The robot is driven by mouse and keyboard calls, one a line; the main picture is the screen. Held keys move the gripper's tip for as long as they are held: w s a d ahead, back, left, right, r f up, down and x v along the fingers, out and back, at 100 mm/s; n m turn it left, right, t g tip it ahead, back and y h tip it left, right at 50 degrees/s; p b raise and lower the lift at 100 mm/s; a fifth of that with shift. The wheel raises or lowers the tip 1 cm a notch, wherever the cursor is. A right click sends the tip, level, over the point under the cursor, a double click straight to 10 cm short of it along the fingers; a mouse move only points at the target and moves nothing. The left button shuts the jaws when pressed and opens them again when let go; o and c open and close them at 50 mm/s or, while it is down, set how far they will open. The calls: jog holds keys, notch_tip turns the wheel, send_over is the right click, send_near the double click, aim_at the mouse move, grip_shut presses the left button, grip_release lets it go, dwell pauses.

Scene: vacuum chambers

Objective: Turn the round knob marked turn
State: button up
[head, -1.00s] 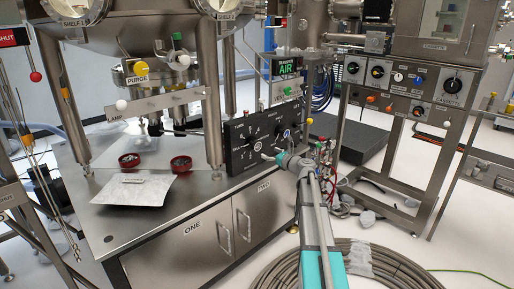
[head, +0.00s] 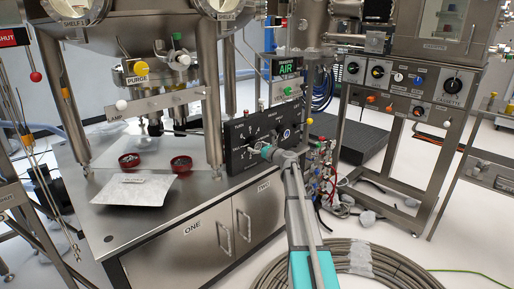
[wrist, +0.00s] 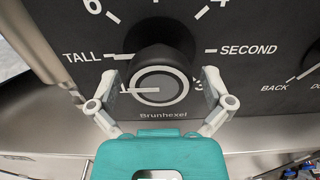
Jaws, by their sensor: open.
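A round black knob (wrist: 160,72) with a pale ring and a white pointer line on its face shows in the wrist view. The pointer points left. Around it the black panel carries numbers and the words TALL, SECOND and Brunhexel; I cannot read the word turn. My gripper (wrist: 160,82) is open, with one finger on each side of the knob; I cannot tell whether they touch it. In the head view my gripper (head: 268,152) is in front of the left dial of the black panel (head: 240,158) and hides part of it.
A second dial marked BACK (wrist: 305,75) is to the right in the wrist view. A steel bench (head: 125,225) below the panel holds two red round parts (head: 180,163) and a silver packet (head: 135,190). A coiled hose (head: 375,262) lies on the floor.

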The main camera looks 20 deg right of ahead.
jog(key=shift+w, duration=0.1)
jog(key=c, duration=1)
jog(key=shift+c, duration=0.2)
jog(key=shift+d+n, duration=0.1)
jog(key=shift+n, duration=1)
jog(key=n, duration=1.1)
jog(key=shift+d+r, duration=0.1)
jog(key=n, duration=0.6)
jog(key=shift+n, duration=0.4)
jog(key=n, duration=0.6)
jog(key=shift+r+n, duration=0.1)
jog(key=shift+n, duration=0.3)
